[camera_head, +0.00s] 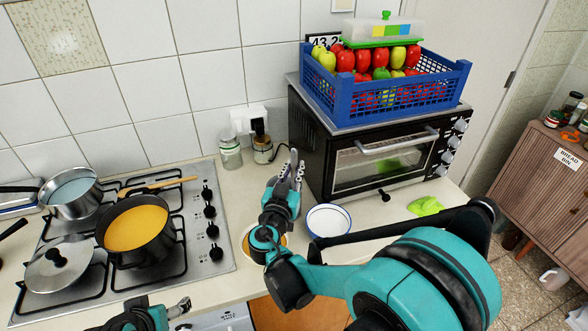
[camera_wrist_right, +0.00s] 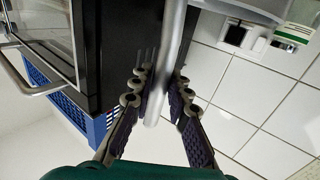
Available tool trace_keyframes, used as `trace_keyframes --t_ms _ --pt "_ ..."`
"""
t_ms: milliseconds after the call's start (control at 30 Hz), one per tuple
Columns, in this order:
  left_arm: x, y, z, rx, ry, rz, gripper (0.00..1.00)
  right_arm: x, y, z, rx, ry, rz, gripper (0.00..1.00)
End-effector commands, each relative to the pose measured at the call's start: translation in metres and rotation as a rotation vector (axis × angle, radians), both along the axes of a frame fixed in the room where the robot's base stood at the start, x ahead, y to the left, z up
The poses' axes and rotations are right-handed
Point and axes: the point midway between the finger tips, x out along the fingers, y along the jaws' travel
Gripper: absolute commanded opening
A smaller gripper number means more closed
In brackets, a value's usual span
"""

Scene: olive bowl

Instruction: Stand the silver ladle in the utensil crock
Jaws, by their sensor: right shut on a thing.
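My right gripper (camera_head: 293,168) is raised over the counter, left of the oven. In the wrist view my right gripper (camera_wrist_right: 163,100) is shut on the silver ladle (camera_wrist_right: 167,60), whose handle runs between the fingers. A grey curved shape at that view's top edge may be the ladle's bowl; I cannot tell. In the head view the ladle is hardly discernible at the fingers. A round container with an orange-yellow rim (camera_head: 246,246) is mostly hidden behind my right arm; I cannot tell whether it is the utensil crock. My left gripper (camera_head: 180,308) is at the lower left, its opening unclear.
A white bowl (camera_head: 328,236) stands right of my right forearm. The black oven (camera_head: 318,165) carries a blue crate (camera_head: 330,98) of fruit. Two jars (camera_head: 231,155) stand by the wall. The hob (camera_head: 225,262) with pans is at left.

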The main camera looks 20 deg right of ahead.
Motion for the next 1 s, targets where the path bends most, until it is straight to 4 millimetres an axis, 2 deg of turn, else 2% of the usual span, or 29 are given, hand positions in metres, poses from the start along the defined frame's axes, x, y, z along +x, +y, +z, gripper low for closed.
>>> trace_keyframes --t_ms 67,100,200,567,667,1000 --pt "0.0 0.0 -0.004 0.0 0.0 0.0 0.79 0.0 0.0 -0.004 0.0 0.0 0.0 0.0" --pt "0.0 0.0 -0.004 0.0 0.0 0.0 0.79 0.0 0.0 -0.004 0.0 0.0 0.0 0.19" --pt "0.0 0.0 -0.003 0.0 0.0 0.0 0.79 0.0 0.0 -0.003 0.0 0.0 0.0 0.41" --pt "0.0 0.0 -0.003 0.0 0.0 0.0 0.79 -0.004 0.003 -0.003 0.0 0.0 0.001 0.41" --pt "0.0 0.0 -0.003 0.0 0.0 0.0 0.79 -0.014 0.01 -0.003 0.0 0.0 0.004 0.41" --pt "0.0 0.0 -0.003 0.0 0.0 0.0 0.79 -0.077 0.048 -0.003 0.0 0.0 0.005 0.41"
